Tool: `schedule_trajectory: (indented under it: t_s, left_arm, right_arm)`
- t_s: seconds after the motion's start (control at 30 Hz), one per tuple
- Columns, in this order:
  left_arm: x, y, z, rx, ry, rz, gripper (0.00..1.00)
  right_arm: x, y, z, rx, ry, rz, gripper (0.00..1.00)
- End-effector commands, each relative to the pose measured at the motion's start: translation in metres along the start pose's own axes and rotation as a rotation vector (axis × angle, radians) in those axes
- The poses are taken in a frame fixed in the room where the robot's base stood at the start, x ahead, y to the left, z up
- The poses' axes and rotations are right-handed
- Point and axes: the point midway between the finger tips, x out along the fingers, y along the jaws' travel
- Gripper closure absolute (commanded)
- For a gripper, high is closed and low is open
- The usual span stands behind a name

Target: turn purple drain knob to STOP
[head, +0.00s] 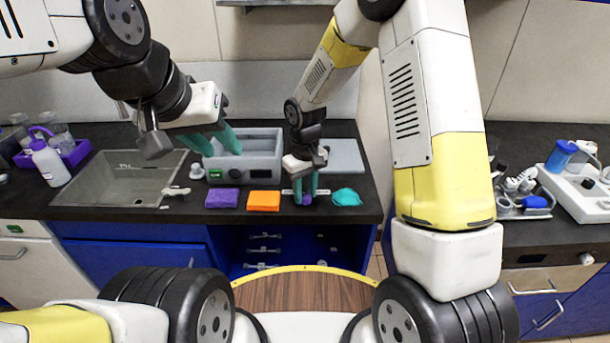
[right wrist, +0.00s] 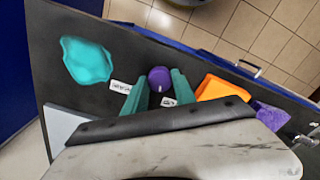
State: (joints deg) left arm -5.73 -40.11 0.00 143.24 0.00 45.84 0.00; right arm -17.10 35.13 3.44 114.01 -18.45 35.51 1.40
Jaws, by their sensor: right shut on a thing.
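The purple drain knob (right wrist: 159,79) sits near the counter's front edge, between two small white labels (right wrist: 121,87). The lettering on the labels is too small to read. My right gripper (right wrist: 160,87) points down at the knob, with a teal finger on each side, and is shut on it. In the head view the knob (head: 307,199) shows just below the fingertips of my right gripper (head: 306,193). My left gripper (head: 222,145) hangs above the counter by the grey box, its teal fingers apart and nothing seen between them.
A purple sponge (head: 222,198) and an orange sponge (head: 264,201) lie left of the knob, a teal cloth (head: 346,197) right of it. A grey box (head: 262,160) stands behind. The sink (head: 127,186) is at the left. The counter's front edge is close to the knob.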

Motion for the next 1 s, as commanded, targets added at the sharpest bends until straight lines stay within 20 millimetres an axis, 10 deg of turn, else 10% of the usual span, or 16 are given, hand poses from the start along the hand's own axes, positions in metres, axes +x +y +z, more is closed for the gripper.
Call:
schedule_trajectory:
  t_s: [1.0]
  left_arm:
    - [0.0,0.0,0.0,0.0,0.0,0.0,0.64]
  right_arm:
    - [-0.001,0.0004,-0.001,-0.405,0.003,0.002,1.0]
